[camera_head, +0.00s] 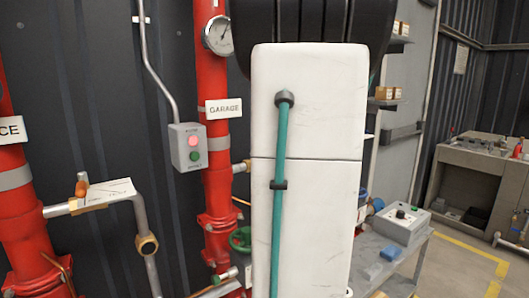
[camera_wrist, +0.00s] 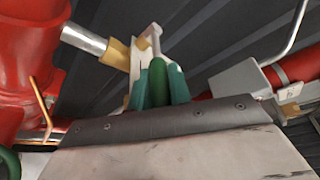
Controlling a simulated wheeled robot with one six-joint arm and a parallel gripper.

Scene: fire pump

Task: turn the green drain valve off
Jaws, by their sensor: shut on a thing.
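The green valve handle (camera_wrist: 160,80) shows in the wrist view between the teal fingers of my gripper (camera_wrist: 159,88). My gripper is shut on it, with a finger on either side. Just beyond the handle are a brass valve body (camera_wrist: 118,53) and a metal pipe (camera_wrist: 84,38). A pale plate or tag beside the brass is partly covered by the fingers. In the head view my white arm covers the gripper and the held handle. How far the handle is turned cannot be told.
Red riser pipes (camera_head: 217,190) stand along the dark wall. A bench with a control box (camera_head: 402,222) stands right; open floor lies beyond.

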